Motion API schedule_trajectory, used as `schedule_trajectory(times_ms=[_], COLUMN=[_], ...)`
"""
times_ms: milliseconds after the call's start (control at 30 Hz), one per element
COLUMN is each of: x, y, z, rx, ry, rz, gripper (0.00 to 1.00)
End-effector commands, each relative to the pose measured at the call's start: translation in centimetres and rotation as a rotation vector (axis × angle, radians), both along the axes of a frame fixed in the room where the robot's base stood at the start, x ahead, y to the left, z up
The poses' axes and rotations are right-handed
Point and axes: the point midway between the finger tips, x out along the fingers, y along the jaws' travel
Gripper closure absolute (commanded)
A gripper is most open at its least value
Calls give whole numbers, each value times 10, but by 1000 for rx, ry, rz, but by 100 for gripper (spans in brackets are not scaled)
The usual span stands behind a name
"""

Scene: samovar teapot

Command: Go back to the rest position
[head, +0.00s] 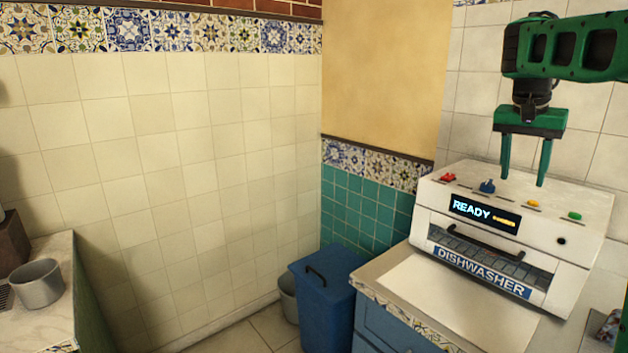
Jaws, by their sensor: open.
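My green gripper (524,180) hangs at the right of the head view, fingers pointing down, open and empty. It is over or in front of the top of a white dishwasher (440,222); I cannot tell whether the fingertips touch it. The dishwasher's display reads READY, and red, blue, yellow and green controls sit along its top edge. Its front has a dark handle and a window above the DISHWASHER label. My arm reaches in from the right edge.
The dishwasher stands on a tiled counter (393,267) with a bare pale patch in front. A blue lidded bin (327,305) and a grey bucket (288,297) stand on the floor. A grey pot (37,284) sits on the left counter (55,325). Floor shows between the counters.

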Motion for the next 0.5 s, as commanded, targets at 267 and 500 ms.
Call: schedule_trajectory(times_ms=[267, 500], x=[-138, -253], y=[-4, 29], z=[-70, -143], rx=[83, 163], ry=[102, 163], rz=[95, 195], gripper=[52, 52])
